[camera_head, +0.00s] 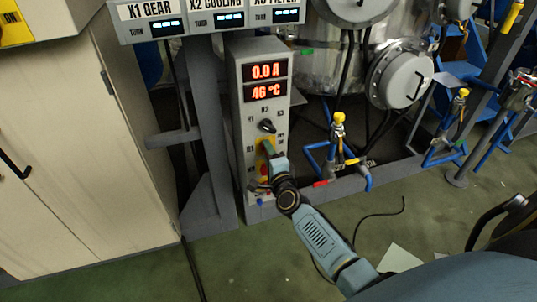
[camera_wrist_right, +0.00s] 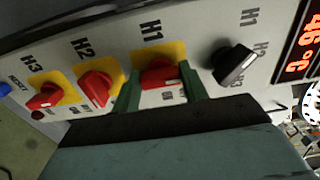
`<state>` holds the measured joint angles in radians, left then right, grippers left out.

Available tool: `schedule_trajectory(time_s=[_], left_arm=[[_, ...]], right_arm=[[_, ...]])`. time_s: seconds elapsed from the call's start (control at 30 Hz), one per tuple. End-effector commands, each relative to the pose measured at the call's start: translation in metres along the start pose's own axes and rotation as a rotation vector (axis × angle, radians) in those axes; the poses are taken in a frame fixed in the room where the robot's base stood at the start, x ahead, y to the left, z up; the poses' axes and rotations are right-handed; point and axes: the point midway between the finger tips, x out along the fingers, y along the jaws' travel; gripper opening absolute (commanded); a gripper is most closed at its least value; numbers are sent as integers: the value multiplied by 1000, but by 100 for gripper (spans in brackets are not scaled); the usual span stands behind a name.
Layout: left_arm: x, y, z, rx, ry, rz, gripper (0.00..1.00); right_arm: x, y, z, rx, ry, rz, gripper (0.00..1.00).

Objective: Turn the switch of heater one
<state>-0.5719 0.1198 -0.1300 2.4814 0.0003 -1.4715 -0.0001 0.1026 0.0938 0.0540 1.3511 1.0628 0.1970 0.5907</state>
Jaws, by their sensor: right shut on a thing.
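The heater one switch, a red knob on a yellow plate marked H1 (camera_wrist_right: 160,73), shows in the right wrist view on the grey control panel (camera_head: 241,105). My right gripper (camera_head: 267,150) reaches the panel from the lower right in the head view. In the wrist view its two green fingers stand on either side of the H1 knob and are shut on it. The fingers and gripper body hide part of the knob and its markings. My left gripper is not in view.
Red switches H2 (camera_wrist_right: 97,88) and H3 (camera_wrist_right: 46,96) sit beside H1 on the panel. A black selector knob (camera_wrist_right: 235,64) is on the other side. The displays (camera_head: 265,80) read 0.0 A and 46 °C. Blue pipes with yellow-handled valves (camera_head: 338,130) stand right of the panel.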

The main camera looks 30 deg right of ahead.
Motion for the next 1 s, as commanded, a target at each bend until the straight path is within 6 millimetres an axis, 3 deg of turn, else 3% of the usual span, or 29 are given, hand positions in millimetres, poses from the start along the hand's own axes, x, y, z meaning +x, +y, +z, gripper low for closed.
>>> schedule_trajectory(time_s=[0.03, 0.2, 0.57, 0.73, 1.0], left_arm=[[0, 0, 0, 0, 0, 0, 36], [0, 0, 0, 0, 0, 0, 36], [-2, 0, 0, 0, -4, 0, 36], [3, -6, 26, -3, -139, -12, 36], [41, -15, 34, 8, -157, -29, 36]], right_arm=[[0, 1, -1, -6, 0, 2, 45], [0, 1, 0, -4, 0, 1, 65], [-5, 0, 0, -1, 0, 2, 65], [-30, -1, 0, -1, -2, 4, 65], [-90, 0, 0, -4, -2, 5, 65]])
